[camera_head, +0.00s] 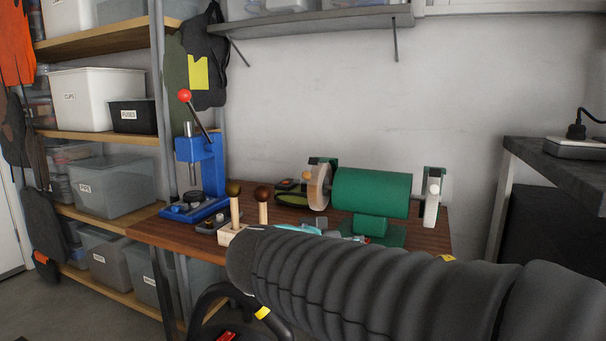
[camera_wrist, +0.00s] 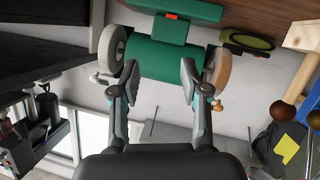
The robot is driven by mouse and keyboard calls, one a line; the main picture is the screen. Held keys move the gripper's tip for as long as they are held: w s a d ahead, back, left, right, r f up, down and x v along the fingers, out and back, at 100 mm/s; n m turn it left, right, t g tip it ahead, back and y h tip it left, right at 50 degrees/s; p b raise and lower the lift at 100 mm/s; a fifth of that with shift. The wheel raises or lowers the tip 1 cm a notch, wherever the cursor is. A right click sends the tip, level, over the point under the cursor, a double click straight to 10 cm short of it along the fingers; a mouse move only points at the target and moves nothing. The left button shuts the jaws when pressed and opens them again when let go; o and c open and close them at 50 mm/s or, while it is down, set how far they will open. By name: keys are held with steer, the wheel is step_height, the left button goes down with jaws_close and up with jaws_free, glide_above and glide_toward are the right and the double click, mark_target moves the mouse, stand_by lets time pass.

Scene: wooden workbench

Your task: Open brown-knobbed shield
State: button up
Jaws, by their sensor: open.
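A green bench grinder (camera_head: 372,192) stands on the workbench, and it also shows upside down in the wrist view (camera_wrist: 165,60). A brown knob (camera_head: 309,175) sits at its left wheel (camera_head: 319,188); in the wrist view this knob (camera_wrist: 218,105) is at the right wheel. The shield there is hard to make out, so I cannot tell how it is tilted. A pale knob (camera_head: 434,188) marks the other wheel's side. My gripper (camera_wrist: 159,66) is open and empty, its fingers spread in front of the grinder body, apart from the brown knob. In the head view my arm hides the gripper.
Two wooden handles with dark ball tops (camera_head: 235,188) stand in a block left of the grinder. A blue press (camera_head: 203,165) with a red-knobbed lever is further left. A wall shelf (camera_head: 315,24) hangs above. A dark bench (camera_head: 560,160) stands at the right.

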mark_target(305, 176)
steer(key=w+a+r+t+y, duration=0.1)
steer(key=a+r+t, duration=0.1)
steer(key=a+r, duration=0.3)
steer(key=w+a+r+t, duration=0.2)
steer(key=a+r+t, duration=0.1)
steer(key=a, duration=0.4)
steer(key=shift+m, duration=0.4)
steer(key=p+x, duration=0.1)
steer(key=x, duration=0.3)
steer(key=p+x, duration=0.1)
steer(key=x, duration=0.3)
steer(key=f+p+x, duration=0.1)
steer(key=x, duration=0.4)
steer(key=shift+a, duration=0.1)
steer(key=shift+r, duration=0.1)
jaws_close()
